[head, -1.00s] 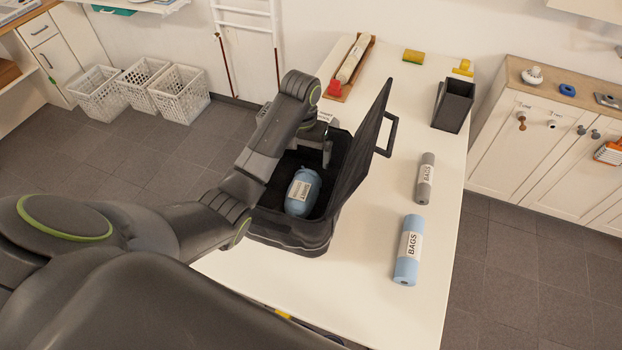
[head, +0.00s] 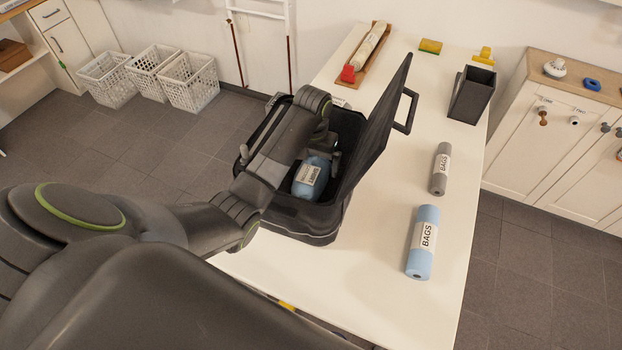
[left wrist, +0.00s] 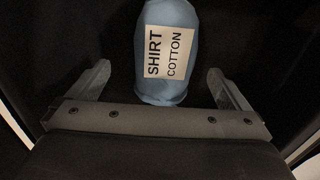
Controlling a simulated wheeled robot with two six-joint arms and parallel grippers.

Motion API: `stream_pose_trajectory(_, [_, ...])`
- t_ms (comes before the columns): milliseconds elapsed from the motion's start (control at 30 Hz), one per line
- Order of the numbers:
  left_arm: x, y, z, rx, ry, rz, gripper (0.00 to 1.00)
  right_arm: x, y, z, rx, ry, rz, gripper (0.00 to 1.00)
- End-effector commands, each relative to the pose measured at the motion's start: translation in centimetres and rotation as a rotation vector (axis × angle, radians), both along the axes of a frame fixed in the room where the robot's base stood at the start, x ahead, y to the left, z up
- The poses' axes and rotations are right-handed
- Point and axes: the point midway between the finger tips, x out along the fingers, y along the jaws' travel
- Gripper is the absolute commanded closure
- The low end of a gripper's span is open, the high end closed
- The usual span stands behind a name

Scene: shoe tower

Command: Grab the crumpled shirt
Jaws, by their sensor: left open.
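The crumpled shirt (head: 311,180) is a light blue bundle with a white label, lying inside an open black case (head: 290,219) on the white table. In the left wrist view the shirt (left wrist: 182,88) shows its label, "SHIRT COTTON". My left gripper (head: 325,155) is over the inside of the case at the shirt's far side, partly hidden by my own arm. In the left wrist view the open fingers of the left gripper (left wrist: 166,88) stand on either side of the shirt's near end, with a gap on both sides. My right gripper is not in view.
The case's raised lid (head: 378,125) stands on its right side. A blue bag roll (head: 422,243), a grey bag roll (head: 440,169) and a dark open box (head: 472,94) are on the table's right. White baskets (head: 190,83) stand on the floor at left.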

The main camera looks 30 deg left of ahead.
Motion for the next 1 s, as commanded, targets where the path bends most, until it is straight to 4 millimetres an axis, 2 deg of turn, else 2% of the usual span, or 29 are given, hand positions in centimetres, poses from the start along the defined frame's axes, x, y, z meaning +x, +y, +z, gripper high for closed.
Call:
stream_pose_trajectory(267, [0.1,0.2,-1.7,0.001,0.002,0.0,0.01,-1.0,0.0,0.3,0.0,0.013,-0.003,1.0])
stream_pose_trajectory(633, [0.5,0.8,-5.8,0.001,0.002,0.0,0.01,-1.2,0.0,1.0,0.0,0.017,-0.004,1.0])
stream_pose_trajectory(967, [0.5,0.8,-6.4,0.001,0.0,-0.001,0.01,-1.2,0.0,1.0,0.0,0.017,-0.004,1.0])
stream_pose_trajectory(1000, [0.5,0.8,-6.4,0.001,0.0,-0.001,0.06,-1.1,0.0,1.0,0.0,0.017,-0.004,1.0])
